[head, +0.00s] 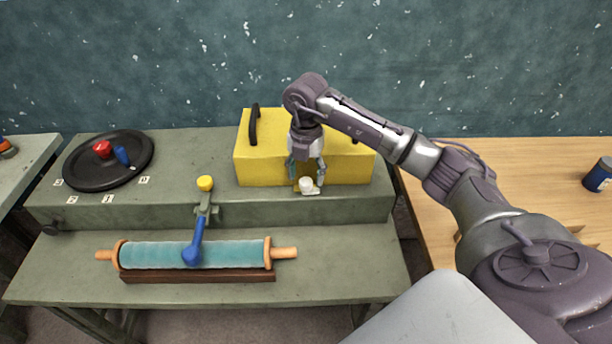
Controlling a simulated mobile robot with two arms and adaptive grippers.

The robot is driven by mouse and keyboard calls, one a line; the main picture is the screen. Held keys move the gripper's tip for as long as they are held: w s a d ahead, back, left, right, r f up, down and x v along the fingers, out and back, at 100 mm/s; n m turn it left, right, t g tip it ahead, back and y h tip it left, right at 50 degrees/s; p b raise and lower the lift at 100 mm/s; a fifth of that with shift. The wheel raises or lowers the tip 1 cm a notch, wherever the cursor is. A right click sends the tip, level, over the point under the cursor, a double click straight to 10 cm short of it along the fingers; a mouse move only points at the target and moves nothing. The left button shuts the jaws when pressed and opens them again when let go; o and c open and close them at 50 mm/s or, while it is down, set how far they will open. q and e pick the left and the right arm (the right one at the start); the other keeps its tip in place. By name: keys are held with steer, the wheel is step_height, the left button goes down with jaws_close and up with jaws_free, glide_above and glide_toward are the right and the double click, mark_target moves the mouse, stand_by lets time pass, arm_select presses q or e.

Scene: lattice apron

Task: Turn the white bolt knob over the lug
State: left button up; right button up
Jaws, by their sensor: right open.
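The white bolt knob (306,184) sits low on the front of the yellow box (262,163), near its front bottom edge. A small pale metal piece shows beside the knob; I cannot tell whether it is the lug. My right gripper (307,183) points down in front of the yellow box with its fingers apart. One finger is on each side of the knob; I cannot tell whether they touch it. The fingers hide part of the box front behind. My left gripper is not in view.
A blue-handled lever (195,245) with a yellow knob (205,183) stands left of the box. A teal roller (160,255) lies on a dark wooden base in front. A black disc (83,173) with red and blue pieces is at far left. A wooden table (500,165) is right.

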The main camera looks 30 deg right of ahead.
steer(key=shift+f, duration=1)
jaws_close()
